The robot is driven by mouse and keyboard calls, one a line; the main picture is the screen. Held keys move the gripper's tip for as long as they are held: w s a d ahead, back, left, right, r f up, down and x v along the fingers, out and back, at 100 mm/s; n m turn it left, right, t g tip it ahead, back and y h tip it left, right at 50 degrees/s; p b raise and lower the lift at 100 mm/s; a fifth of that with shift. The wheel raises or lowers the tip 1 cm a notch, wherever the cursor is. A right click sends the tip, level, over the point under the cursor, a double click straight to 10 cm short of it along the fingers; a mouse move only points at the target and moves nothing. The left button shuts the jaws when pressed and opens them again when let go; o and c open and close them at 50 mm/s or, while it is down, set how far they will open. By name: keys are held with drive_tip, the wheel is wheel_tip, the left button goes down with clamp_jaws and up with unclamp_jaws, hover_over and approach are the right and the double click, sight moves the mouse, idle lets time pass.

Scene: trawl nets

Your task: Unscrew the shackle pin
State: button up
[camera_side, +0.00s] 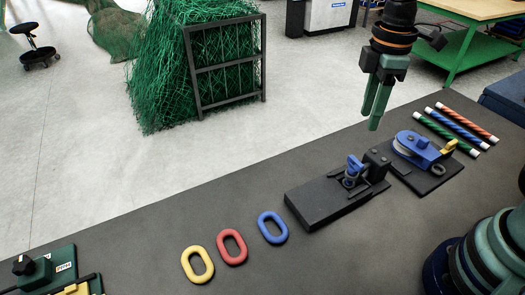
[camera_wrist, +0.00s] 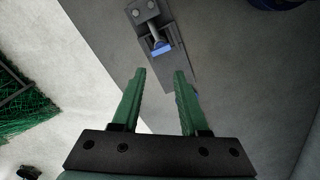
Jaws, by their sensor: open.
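A small shackle with a blue part (camera_side: 354,164) is mounted on a dark block fixture (camera_side: 322,203) near the middle of the bench. The blue part looks like the pin head, but it is too small to be sure. In the wrist view the blue part (camera_wrist: 161,50) lies on the grey fixture (camera_wrist: 178,75), beyond my fingertips. My gripper (camera_side: 373,124) hangs above the bench, apart from the shackle and higher than it. Its two green fingers are parted and empty, and the gap between them also shows in the wrist view (camera_wrist: 160,76).
A blue pulley block (camera_side: 417,150) on a dark plate stands right of the fixture. Several striped rods lie behind it, the blue one (camera_side: 458,124) in the middle. Yellow (camera_side: 187,264), red (camera_side: 221,247) and blue (camera_side: 263,229) links lie left. A green device (camera_side: 40,271) stands front left.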

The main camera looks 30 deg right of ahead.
sight(355, 160)
wheel_tip(355, 160, down, 12)
drive_tip(key=m, duration=1.2)
drive_tip(key=shift+w, duration=0.1)
drive_tip(key=shift+r, duration=0.1)
clamp_jaws()
